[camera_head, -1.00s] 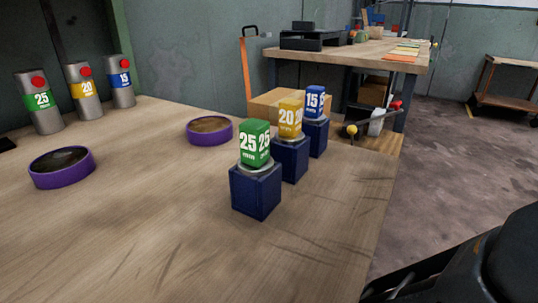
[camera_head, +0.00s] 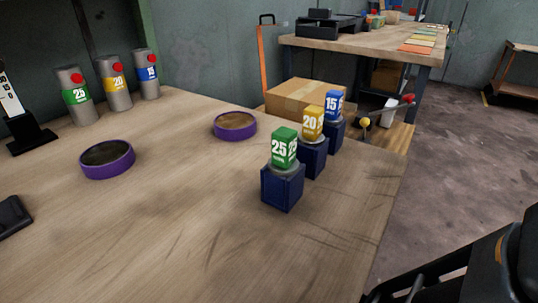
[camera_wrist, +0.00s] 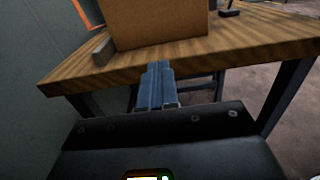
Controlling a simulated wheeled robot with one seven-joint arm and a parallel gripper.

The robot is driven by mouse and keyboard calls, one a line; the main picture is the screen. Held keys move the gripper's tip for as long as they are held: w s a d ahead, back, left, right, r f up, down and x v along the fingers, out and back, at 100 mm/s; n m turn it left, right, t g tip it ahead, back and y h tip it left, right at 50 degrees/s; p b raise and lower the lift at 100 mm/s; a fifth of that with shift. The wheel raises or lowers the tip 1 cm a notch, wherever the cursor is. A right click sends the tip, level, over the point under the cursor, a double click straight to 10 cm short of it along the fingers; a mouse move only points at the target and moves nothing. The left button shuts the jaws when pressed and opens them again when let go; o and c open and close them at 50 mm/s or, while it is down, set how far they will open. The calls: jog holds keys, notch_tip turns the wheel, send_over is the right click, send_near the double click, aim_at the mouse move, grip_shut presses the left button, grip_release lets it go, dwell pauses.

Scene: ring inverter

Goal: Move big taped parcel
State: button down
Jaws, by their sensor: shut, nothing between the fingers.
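The big parcel (camera_head: 302,98) is a brown cardboard box with a lighter tape strip along its top. In the head view it sits beyond the near workbench, partly hidden by the coloured blocks. In the wrist view the lower part of a brown box (camera_wrist: 160,22), which looks like this parcel, stands on a wooden tabletop (camera_wrist: 215,52). My gripper (camera_wrist: 158,68) is shut and empty. Its blue-grey fingers point toward the box and overlap the table's front edge in the picture; I cannot tell the exact gap. The fingertips do not show in the head view.
Green, yellow and blue numbered blocks (camera_head: 284,147) stand on dark blue bases at the near bench's (camera_head: 180,225) right edge. Two purple-rimmed rings (camera_head: 235,126) and several grey cylinders (camera_head: 118,84) are on it. A red-and-yellow-ended rod (camera_head: 388,111) is right of the parcel. Open floor (camera_head: 460,150) lies right.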

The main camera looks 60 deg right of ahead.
jog(key=s+d+r+n+b, duration=0.1)
jog(key=d+n+b, duration=0.2)
jog(key=n, duration=0.3)
jog(key=d+n+b, duration=0.3)
jog(key=d+n, duration=0.3)
jog(key=s+d+r+n+b, duration=0.1)
jog(key=d+n+b, duration=0.2)
jog(key=n, duration=0.3)
jog(key=shift+s+d+r, duration=0.15)
jog(key=shift+d+r, duration=0.05)
jog(key=shift+d, duration=0.2)
jog(key=shift+s+d+r, duration=0.15)
jog(key=shift+d, duration=0.25)
dwell(0.7)
jog(key=shift+b, duration=0.3)
